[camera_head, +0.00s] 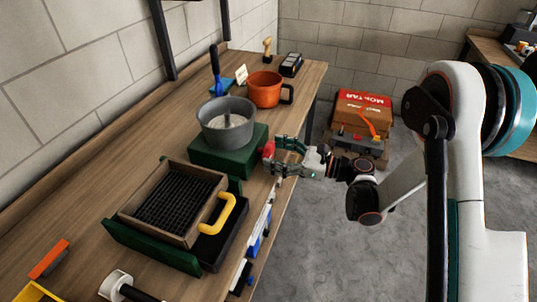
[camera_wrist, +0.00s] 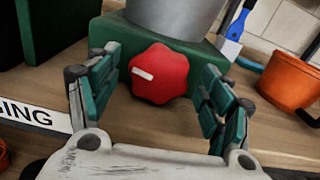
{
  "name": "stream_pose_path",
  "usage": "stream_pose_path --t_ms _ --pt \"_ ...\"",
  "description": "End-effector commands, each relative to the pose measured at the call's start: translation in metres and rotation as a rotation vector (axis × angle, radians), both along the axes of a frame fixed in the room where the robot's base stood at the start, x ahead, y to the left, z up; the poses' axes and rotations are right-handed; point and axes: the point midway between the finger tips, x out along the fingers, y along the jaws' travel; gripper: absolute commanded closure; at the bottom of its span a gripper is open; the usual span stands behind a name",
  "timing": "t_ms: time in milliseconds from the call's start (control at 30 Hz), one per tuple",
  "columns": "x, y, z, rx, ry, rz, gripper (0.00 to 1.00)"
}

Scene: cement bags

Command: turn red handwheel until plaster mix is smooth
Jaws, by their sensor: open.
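The red handwheel (camera_wrist: 160,76) is a lobed knob with a white mark on its left upper part, on the front of the green mixer base (camera_head: 205,156). It also shows in the head view (camera_head: 268,149). The grey mixing bowl (camera_head: 226,128) sits on the base with pale plaster mix (camera_head: 224,124) inside; its smoothness is too small to tell. My gripper (camera_wrist: 158,92) is open, its teal fingers on either side of the handwheel with gaps between. It also shows in the head view (camera_head: 279,157), right at the base's front.
A framed black grid (camera_head: 175,203) with a yellow handle (camera_head: 220,213) stands left of the base. An orange pot (camera_head: 266,89) and a blue-handled scraper (camera_head: 217,72) stand behind. Boxes (camera_head: 361,118) stand beyond the bench.

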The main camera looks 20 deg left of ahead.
Motion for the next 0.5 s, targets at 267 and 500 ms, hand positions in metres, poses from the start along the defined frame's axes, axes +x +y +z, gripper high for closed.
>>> stream_pose_path --t_ms 267,500 --pt "0.002 0.024 0.000 0.000 0.000 0.001 0.27" --pt "0.002 0.026 0.001 0.000 0.000 0.000 0.27"
